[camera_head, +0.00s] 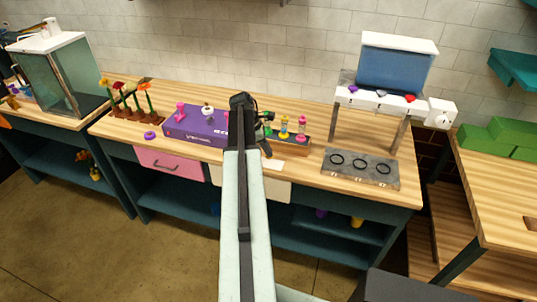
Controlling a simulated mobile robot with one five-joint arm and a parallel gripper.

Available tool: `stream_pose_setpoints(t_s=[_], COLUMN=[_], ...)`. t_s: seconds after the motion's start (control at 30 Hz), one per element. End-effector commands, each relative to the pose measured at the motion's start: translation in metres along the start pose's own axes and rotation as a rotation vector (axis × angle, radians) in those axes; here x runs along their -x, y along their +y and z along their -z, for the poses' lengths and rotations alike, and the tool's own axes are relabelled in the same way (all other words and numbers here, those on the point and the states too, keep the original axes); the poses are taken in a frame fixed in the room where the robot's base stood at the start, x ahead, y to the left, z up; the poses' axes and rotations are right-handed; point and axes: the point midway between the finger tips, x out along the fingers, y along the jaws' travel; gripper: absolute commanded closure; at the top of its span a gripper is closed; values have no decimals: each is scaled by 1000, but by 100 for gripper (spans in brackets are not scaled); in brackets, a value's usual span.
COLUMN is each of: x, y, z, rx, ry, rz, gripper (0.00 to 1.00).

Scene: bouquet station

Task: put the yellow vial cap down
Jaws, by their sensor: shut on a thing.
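My gripper (264,142) is at the far end of my arm, over the front middle of the wooden workbench (310,180). It is dark and partly hidden behind my own arm. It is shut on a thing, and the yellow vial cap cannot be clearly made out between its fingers. Just right of it, a low wooden rack (292,141) holds small upright vials. One vial (284,126) shows yellow, and another (302,127) shows pink and yellow.
A purple box (195,129) with small items on top stands left of my gripper. A purple ring (150,135) lies farther left, near flowers (130,97). A grey slab (360,168) with black rings lies right, before a dispenser stand (397,68).

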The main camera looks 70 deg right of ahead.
Motion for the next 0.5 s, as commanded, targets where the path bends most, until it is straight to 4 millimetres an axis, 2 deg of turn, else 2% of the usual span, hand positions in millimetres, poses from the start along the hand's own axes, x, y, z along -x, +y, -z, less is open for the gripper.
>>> stream_pose_setpoints(t_s=[0.1, 0.2, 0.5], x=[-24, -36, -34], y=[2, 2, 2], z=[10, 16, 15], rx=[0, 0, 1], ry=[0, 0, 0], rz=[0, 0, -1], gripper=[100, 100, 100])
